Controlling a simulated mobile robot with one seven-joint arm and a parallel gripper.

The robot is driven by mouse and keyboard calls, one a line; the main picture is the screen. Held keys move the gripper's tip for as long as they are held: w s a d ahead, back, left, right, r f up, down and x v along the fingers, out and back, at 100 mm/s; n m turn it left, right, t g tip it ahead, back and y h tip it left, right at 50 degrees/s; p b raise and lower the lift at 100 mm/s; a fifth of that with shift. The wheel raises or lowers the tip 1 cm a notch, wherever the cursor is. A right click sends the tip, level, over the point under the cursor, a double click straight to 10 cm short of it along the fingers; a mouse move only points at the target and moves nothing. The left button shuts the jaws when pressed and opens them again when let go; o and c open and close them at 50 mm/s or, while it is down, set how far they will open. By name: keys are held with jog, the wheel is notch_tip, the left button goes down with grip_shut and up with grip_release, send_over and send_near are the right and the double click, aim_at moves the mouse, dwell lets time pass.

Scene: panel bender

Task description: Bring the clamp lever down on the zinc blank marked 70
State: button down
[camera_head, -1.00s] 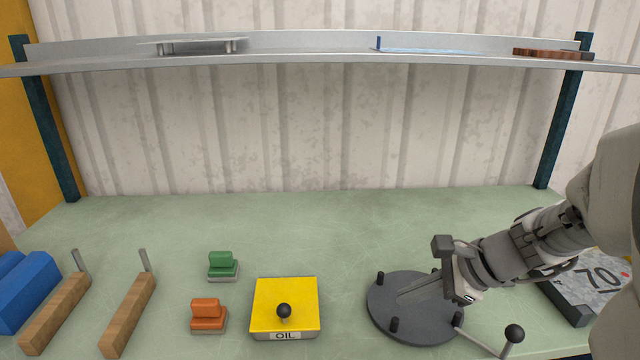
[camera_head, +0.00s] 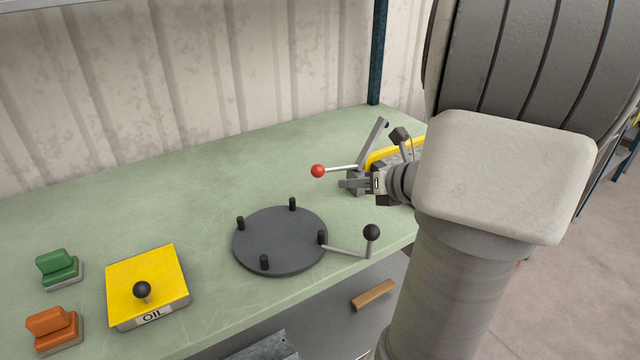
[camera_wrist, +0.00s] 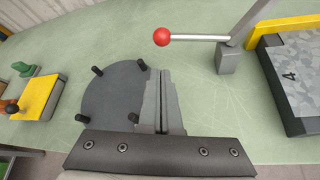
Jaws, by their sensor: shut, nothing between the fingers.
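The clamp lever is a grey rod with a red ball (camera_head: 318,171) on its left end. It also shows in the wrist view (camera_wrist: 195,38). The rod runs out sideways from a grey clamp block (camera_wrist: 229,60), with a slanted bar rising from it. A mottled grey zinc sheet (camera_wrist: 300,75) lies in a dark holder with a yellow back edge, right of the clamp. Its mark is cut off at the frame edge, so I cannot read 70. My gripper (camera_head: 348,183) is shut and empty, apparently close to the lever rod; its shut fingers (camera_wrist: 162,75) point below the red ball.
A dark round plate (camera_head: 280,241) with several pegs and a black-knobbed crank (camera_head: 371,233) stands left of my gripper. A yellow OIL box (camera_head: 148,285), green block (camera_head: 59,268) and orange block (camera_head: 52,328) are further left. Green bench top behind the plate is clear.

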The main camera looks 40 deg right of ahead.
aim_at(315, 168)
jog(key=b+x, duration=0.2)
jog(key=x, duration=0.8)
jog(key=shift+a, duration=0.1)
jog(key=shift+r, duration=0.15)
jog(key=shift+r+y+p, duration=0.3)
jog(key=shift+r+p, duration=0.05)
jog(key=shift+p, duration=0.35)
jog(key=shift+r+m+p, duration=0.25)
jog(key=shift+m+p, duration=0.05)
jog(key=shift+p, duration=0.15)
jog(key=r+p, duration=0.1)
jog(key=p, duration=0.1)
jog(key=r+m+y+p, duration=0.1)
jog(key=p, duration=0.2)
jog(key=shift+d+r, duration=0.35)
jog(key=shift+r, duration=0.05)
jog(key=d+r+m+t+y+p, duration=0.2)
jog(key=d+r+m+y+p, duration=0.2)
jog(key=p, duration=1.1)
jog(key=d+r+m, duration=0.1)
jog(key=d+r, duration=0.1)
jog(key=d, duration=0.1)
jog(key=shift+s+r+m+t, duration=0.2)
jog(key=shift+r+m+t, duration=0.1)
jog(key=shift+r, duration=0.1)
